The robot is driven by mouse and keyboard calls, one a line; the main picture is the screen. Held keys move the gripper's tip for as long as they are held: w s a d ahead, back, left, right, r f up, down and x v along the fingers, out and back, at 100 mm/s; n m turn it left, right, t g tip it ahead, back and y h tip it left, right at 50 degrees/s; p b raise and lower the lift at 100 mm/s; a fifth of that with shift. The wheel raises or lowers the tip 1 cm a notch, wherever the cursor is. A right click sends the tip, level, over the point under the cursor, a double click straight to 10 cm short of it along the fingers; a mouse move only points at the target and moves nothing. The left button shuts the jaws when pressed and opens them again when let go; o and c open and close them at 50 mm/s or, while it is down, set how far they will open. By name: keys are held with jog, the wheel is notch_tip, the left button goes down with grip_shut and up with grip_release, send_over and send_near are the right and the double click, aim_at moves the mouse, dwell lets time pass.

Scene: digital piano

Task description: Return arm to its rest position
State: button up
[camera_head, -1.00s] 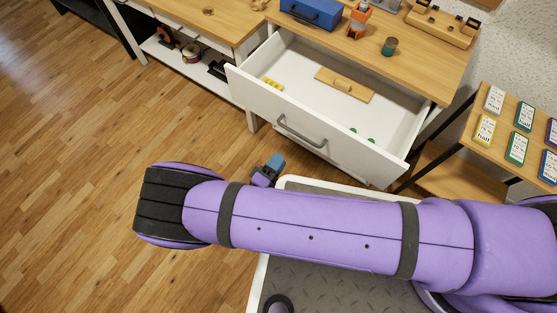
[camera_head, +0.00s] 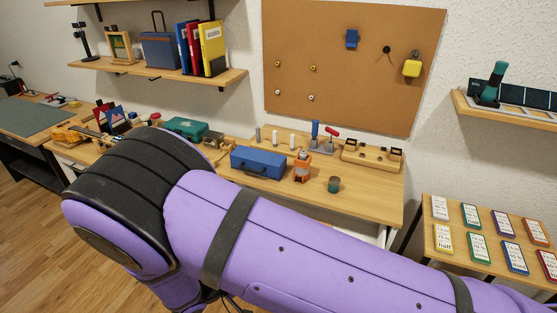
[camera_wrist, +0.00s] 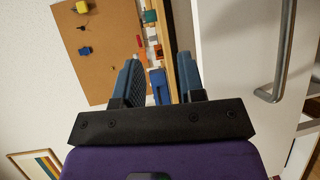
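My purple arm (camera_head: 300,255) stretches across the lower part of the head view, bent at a dark elbow joint (camera_head: 140,195) on the left. My gripper (camera_wrist: 158,75) shows in the wrist view with its two blue-grey fingers apart and nothing between them. The gripper is hidden in the head view. Past the fingers, the wrist view shows the workbench edge, a blue toolbox (camera_wrist: 158,85) and a white drawer front (camera_wrist: 238,50) with a grey handle (camera_wrist: 277,60) to the right.
The wooden workbench (camera_head: 375,195) holds the blue toolbox (camera_head: 258,163), an orange tool (camera_head: 302,167) and a small jar (camera_head: 334,184). A corkboard (camera_head: 340,65) hangs above. Right stands a low table (camera_head: 430,263) with several coloured cards. My arm hides most of the drawer area.

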jog(key=w+d+r+m+g+y, duration=0.3)
jog(key=d+r+g, duration=0.2)
jog(key=d+r, duration=0.7)
jog(key=w+d+r+m+g+y, duration=0.25)
jog(key=d+r+g, duration=0.35)
jog(key=r, duration=1)
jog(key=s+d+r+m+t+y, duration=0.2)
jog(key=s+d+r+t+y, duration=0.4)
jog(key=s+d+r, duration=0.9)
jog(key=s+d+y, duration=0.1)
jog(key=s+d, duration=0.1)
jog(key=d, duration=0.1)
jog(key=shift+d+r+t+y, duration=0.15)
jog(key=shift+r+t+y, duration=0.1)
jog(key=shift+t+y, duration=0.15)
